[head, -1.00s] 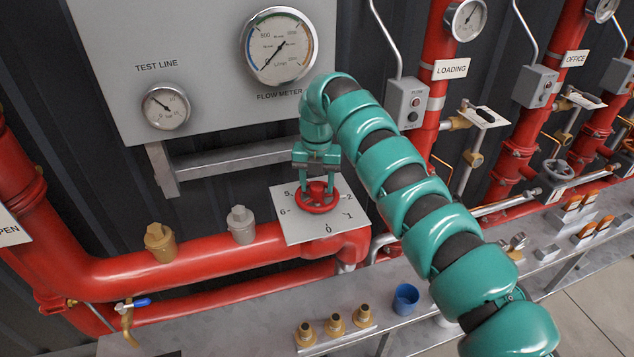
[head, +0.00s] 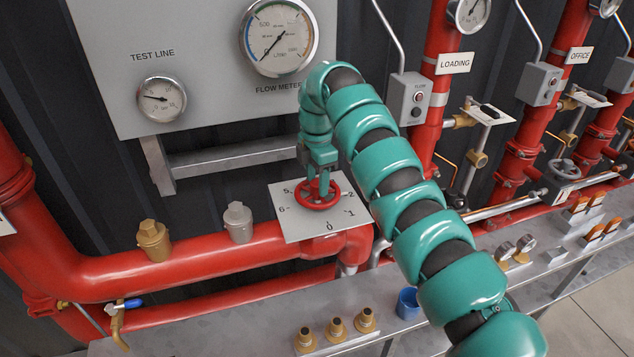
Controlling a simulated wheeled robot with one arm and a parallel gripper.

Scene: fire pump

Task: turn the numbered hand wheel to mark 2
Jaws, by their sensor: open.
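The red hand wheel (head: 318,205) sits on a white square dial plate (head: 290,224) above the red pipe. The plate carries marks; 0, 1, 2, 5 and 6 show, and the far side is hidden by my gripper. My gripper (head: 320,190) points down at the wheel, its fingers at the hub inside the rim. It is open; whether the fingers touch the wheel's spokes I cannot tell. No clear pointer on the wheel can be made out.
The grey panel with the flow meter (head: 281,37) and test line gauge (head: 161,99) stands behind. Brass (head: 154,240) and grey (head: 237,222) capped fittings rise left of the plate. A blue cup (head: 408,303) and brass nozzles (head: 336,328) are on the bench in front.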

